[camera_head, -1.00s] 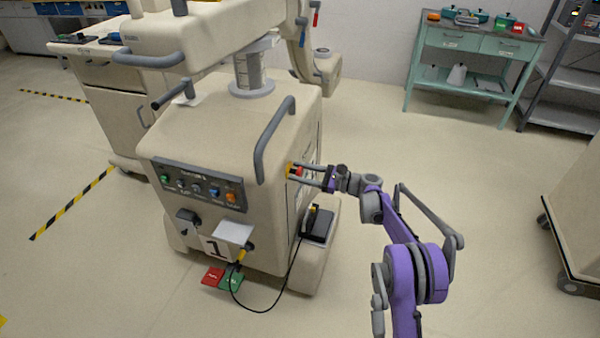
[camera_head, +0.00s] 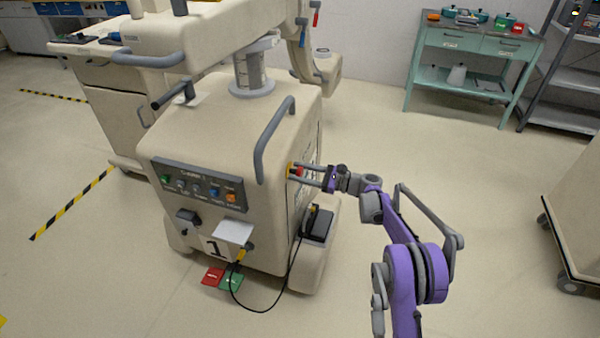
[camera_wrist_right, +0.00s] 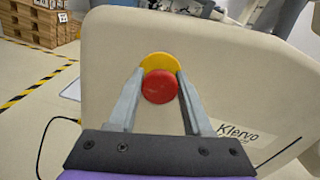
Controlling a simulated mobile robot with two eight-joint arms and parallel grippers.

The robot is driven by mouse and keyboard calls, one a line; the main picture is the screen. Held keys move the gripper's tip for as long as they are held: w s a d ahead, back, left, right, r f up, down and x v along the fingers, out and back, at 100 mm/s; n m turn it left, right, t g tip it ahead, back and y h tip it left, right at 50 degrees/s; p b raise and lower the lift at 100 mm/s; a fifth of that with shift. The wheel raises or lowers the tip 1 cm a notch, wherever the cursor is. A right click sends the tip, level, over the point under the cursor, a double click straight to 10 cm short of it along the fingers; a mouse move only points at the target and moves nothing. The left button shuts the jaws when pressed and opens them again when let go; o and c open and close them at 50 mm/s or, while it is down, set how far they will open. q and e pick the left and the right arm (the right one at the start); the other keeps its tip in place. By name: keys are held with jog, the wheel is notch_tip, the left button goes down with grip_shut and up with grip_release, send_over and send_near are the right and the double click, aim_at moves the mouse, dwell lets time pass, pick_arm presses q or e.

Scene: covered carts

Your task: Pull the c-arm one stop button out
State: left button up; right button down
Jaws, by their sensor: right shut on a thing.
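The c-arm one (camera_head: 225,150) is a beige cart marked "1" with a control panel on its front face. Its stop button is a red mushroom head (camera_wrist_right: 160,87) on a yellow base (camera_wrist_right: 161,62), on the cart's right side in the head view. My right gripper (camera_head: 304,174) reaches it from the right; in the right wrist view its two fingers stand on either side of the red head, shut on it. The button's depth in its base cannot be judged. My left gripper is in neither view.
A grey handle (camera_head: 274,140) rises from the cart above the button. A black cable (camera_head: 290,272) hangs from the cart's front to a black box on its side. A teal table (camera_head: 470,62) stands at the back and another beige cart (camera_head: 575,215) at the right. Floor between is clear.

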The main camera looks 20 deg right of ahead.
jog(key=shift+d, duration=0.1)
jog(key=shift+v, duration=0.8)
jog(key=shift+c, duration=1.5)
grip_release()
jog(key=shift+s, duration=0.1)
jog(key=shift+d, duration=0.1)
jog(key=p+v, duration=0.1)
jog(key=v, duration=0.9)
jog(key=shift+s+d, duration=0.2)
jog(key=shift+s, duration=0.1)
